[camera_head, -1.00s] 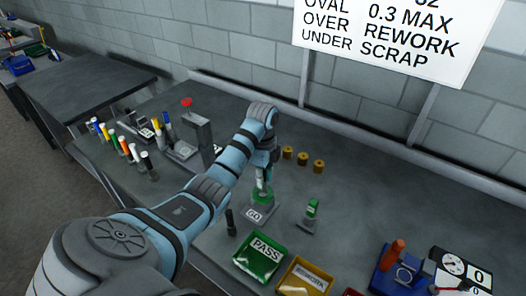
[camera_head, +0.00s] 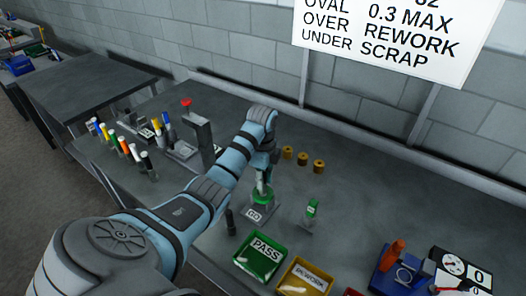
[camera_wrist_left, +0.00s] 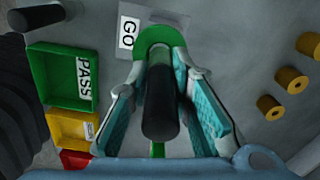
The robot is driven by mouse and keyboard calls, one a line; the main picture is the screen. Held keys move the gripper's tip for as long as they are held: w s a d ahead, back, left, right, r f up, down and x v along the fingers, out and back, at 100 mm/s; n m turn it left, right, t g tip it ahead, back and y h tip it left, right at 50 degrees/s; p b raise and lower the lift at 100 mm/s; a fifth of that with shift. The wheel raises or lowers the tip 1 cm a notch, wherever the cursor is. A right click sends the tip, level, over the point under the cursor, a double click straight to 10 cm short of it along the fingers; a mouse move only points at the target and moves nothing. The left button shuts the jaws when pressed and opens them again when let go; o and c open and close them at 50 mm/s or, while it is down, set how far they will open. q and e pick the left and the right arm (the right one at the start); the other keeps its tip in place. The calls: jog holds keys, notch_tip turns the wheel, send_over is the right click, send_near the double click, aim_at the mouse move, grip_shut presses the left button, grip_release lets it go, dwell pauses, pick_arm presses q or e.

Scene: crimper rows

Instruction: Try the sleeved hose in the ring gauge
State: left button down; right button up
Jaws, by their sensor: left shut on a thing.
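My left gripper (camera_head: 262,178) is shut on the sleeved hose, upright over the ring gauge. The hose (camera_wrist_left: 160,105) shows as a black cylinder between the fingers in the left wrist view. The green ring gauge (camera_head: 262,197) stands on a grey plate marked GO. In the left wrist view the ring (camera_wrist_left: 158,34) shows just beyond the hose. The hose's lower end is hidden, so I cannot tell how deep it sits in the ring. My right gripper is out of view.
A smaller green gauge piece (camera_head: 312,207) stands to the right. The green PASS bin (camera_head: 240,262) and a yellow bin (camera_head: 286,288) are at the front. A black hose (camera_head: 230,222) stands left of the PASS bin.

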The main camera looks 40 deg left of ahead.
pick_arm(q)
jog(key=shift+f+b, duration=0.65)
jog(key=shift+f, duration=1.3)
dwell(0.6)
dwell(0.7)
jog(key=c, duration=1.4)
grip_release()
jog(key=shift+o, duration=0.2)
